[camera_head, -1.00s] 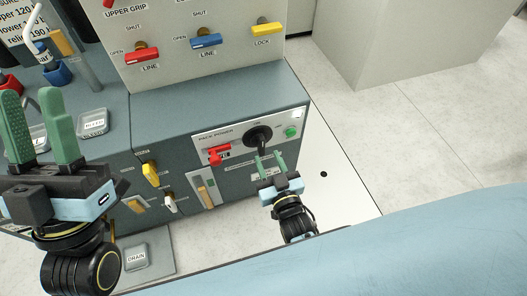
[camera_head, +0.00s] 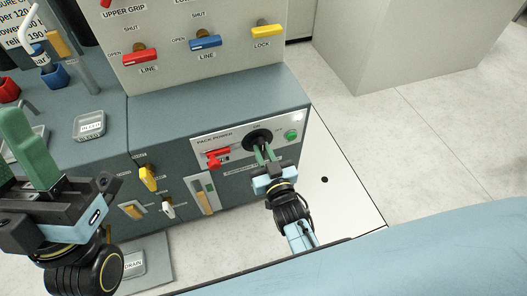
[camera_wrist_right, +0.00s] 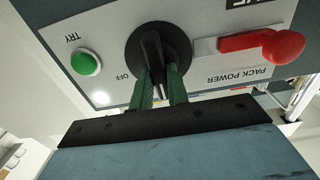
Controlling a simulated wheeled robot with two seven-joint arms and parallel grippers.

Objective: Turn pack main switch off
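The pack main switch is a black rotary knob (camera_head: 257,138) on the white PACK POWER plate, on the front of the blue-grey cabinet. In the right wrist view its raised handle (camera_wrist_right: 151,45) reaches down between my green fingertips; the OFF mark is beside the dial. My right gripper (camera_head: 267,154) is at the knob from below, its fingers close together on either side of the handle and apparently shut on it. They hide part of the handle. My left gripper (camera_head: 30,140) is at the left edge, away from the switch; only one finger shows clearly.
On the same plate are a red lever (camera_head: 216,157) and a green button (camera_head: 291,135). A yellow lever (camera_head: 148,178) and a white one (camera_head: 168,208) are to the left.

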